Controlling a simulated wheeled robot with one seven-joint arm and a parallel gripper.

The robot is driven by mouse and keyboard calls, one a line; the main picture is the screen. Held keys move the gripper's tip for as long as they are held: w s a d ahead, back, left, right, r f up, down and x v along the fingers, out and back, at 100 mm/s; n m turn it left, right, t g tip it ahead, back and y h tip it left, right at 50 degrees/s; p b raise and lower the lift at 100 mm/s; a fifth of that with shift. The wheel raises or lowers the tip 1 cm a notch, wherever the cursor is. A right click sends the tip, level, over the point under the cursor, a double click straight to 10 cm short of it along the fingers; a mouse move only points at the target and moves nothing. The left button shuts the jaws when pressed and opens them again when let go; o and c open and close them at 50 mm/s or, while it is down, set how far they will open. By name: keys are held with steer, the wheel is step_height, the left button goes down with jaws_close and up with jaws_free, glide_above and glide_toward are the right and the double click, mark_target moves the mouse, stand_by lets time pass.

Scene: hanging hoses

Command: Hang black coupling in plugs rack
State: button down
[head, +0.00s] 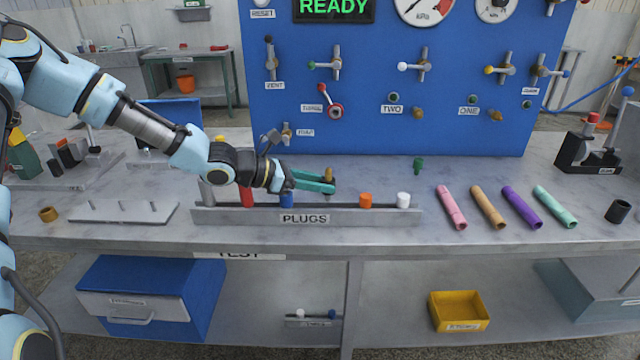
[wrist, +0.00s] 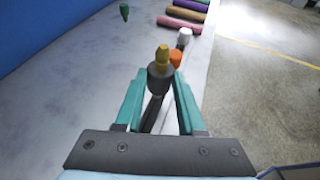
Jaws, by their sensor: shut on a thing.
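My gripper (head: 328,184) is shut on a dark coupling (wrist: 158,82) with a brass-coloured tip, which is held upright between the teal fingers. In the head view the brass tip (head: 328,174) shows above the fingers. The grey plugs rack (head: 390,218) stands below, and the gripper is over the gap between its blue plug (head: 287,200) and orange plug (head: 365,200). The fingers hide the coupling's lower part in the head view, so I cannot tell whether it touches the rack.
A red plug (head: 246,197) and a white plug (head: 403,200) also stand in the rack. Several coloured tubes (head: 489,206) lie to the right, with a black cylinder (head: 618,211) beyond them. A green fitting (head: 418,164) stands behind. The blue panel (head: 400,130) rises at the back.

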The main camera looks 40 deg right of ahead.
steer(key=shift+f+b, duration=0.75)
steer(key=shift+f, duration=0.15)
stand_by(0.5)
steer(key=shift+r+p, duration=0.4)
steer(key=shift+r, duration=0.2)
steer(key=shift+f+b, duration=0.8)
steer(key=shift+b, duration=0.1)
stand_by(1.4)
steer(key=c, duration=0.9)
jaws_free()
steer(key=o, duration=0.5)
steer(key=shift+c, duration=0.2)
steer(key=shift+a, duration=0.1)
steer(key=shift+w+a, duration=0.2)
steer(key=shift+a, duration=0.15)
steer(key=v, duration=1)
steer(key=shift+r+b, duration=0.25)
steer(key=shift+b, duration=0.2)
